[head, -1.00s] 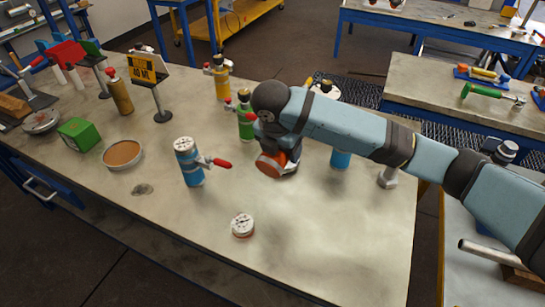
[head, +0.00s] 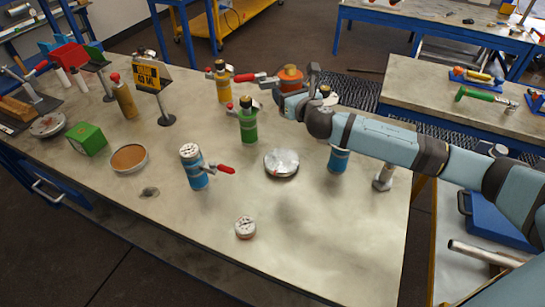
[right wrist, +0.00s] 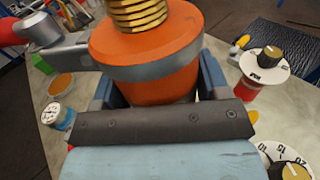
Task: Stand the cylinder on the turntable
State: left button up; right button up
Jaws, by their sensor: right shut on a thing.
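An orange cylinder (head: 290,79) with a grey band and a red-handled side lever (head: 245,77) is held by my right gripper (head: 291,97) above the back part of the table. In the right wrist view the cylinder (right wrist: 145,48) shows a ribbed gold top and sits between the blue fingers, which are shut on it. Its lower end is hidden. A round silver disc (head: 281,163), which looks like a turntable, lies bare on the table in front of the gripper. My left gripper is not in view.
A green bottle (head: 248,126), a yellow bottle (head: 222,84) and blue cans (head: 194,172) (head: 338,160) stand around the disc. A white-topped dial (head: 245,228) is nearer the front.

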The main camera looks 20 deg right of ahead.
jog(key=shift+w+a+r+n+t+y, duration=0.1)
jog(key=shift+r+n+t+y, duration=0.25)
jog(key=shift+y, duration=0.45)
jog(key=shift+f, duration=0.2)
jog(key=b, duration=0.4)
send_over(285, 157)
notch_tip(285, 157, down, 15)
notch_tip(285, 157, down, 4)
jog(key=shift+r+b, duration=0.1)
jog(key=shift+b, duration=0.65)
jog(key=shift+f, duration=0.55)
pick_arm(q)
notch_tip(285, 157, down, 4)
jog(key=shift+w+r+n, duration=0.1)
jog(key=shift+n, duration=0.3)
